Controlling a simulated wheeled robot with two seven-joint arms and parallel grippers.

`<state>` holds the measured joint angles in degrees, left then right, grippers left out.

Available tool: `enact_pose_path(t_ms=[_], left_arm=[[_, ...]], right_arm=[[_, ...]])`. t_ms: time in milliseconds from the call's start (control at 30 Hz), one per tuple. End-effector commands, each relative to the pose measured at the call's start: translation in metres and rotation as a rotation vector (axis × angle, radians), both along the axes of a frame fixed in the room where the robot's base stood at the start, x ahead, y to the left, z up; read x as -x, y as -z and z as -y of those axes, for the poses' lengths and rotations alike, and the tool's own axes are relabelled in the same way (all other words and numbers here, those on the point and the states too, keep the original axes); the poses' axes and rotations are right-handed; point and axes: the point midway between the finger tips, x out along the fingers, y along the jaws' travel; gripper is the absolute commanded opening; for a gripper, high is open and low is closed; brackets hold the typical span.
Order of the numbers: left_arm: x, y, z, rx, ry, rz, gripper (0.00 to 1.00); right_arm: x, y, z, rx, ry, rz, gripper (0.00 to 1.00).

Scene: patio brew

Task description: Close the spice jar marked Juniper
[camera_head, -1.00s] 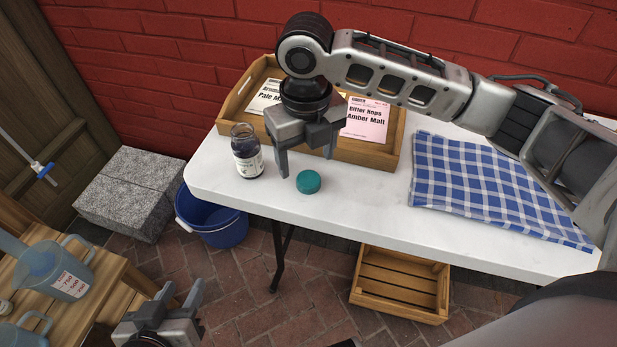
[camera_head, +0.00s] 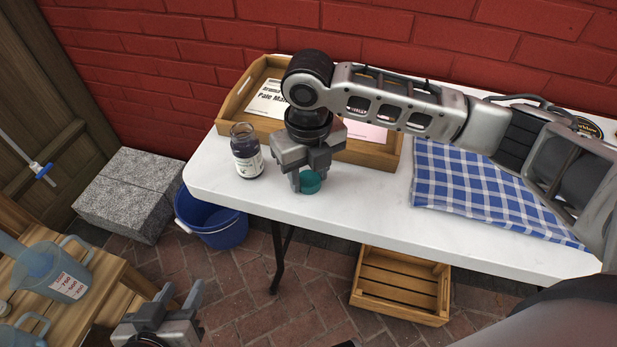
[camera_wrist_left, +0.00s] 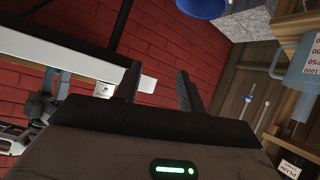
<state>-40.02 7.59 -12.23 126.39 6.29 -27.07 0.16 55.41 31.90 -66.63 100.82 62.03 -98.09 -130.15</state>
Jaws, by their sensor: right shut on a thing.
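An open glass spice jar (camera_head: 247,153) with dark contents and a white label stands upright near the left end of the white table; its label is too small to read. A teal lid (camera_head: 310,182) lies on the table to the right of the jar. My right gripper (camera_head: 307,183) points down at the lid and is shut on it, with its fingers on either side. My left gripper (camera_head: 178,296) is open and empty, low at the left, away from the table. Its two dark fingers also show apart in the left wrist view (camera_wrist_left: 160,88).
A wooden tray (camera_head: 234,104) with seed or malt packets stands behind the jar. A blue checked cloth (camera_head: 480,190) covers the table's right part. A blue bucket (camera_head: 212,222) and a wooden crate (camera_head: 400,287) are on the floor. Measuring jugs (camera_head: 50,268) stand at the left.

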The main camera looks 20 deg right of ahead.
Motion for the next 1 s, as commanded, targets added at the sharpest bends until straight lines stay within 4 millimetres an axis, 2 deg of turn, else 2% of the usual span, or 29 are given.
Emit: enact_pose_path(t_ms=[333, 467, 567, 833, 1000], left_arm=[[0.001, -0.001, 0.000, 0.000, 0.001, -0.001, 0.40], [0.001, -0.002, 0.000, 0.000, 0.001, -0.002, 0.40], [0.001, -0.004, 0.000, 0.000, 0.001, -0.002, 0.40], [0.002, -0.010, -0.001, -0.006, 0.001, -0.013, 0.40], [0.003, -0.006, -0.002, -0.019, 0.002, -0.023, 0.40]], right_arm=[[0.000, -0.004, 0.000, 0.000, 0.000, 0.002, 0.19], [-0.001, -0.016, 0.000, 0.000, 0.000, 0.003, 0.19], [-0.001, -0.033, 0.000, -0.001, 0.001, 0.005, 0.19], [0.049, -0.094, -0.003, -0.001, -0.005, 0.006, 0.19], [0.093, -0.111, -0.005, -0.002, -0.005, 0.003, 0.19]])
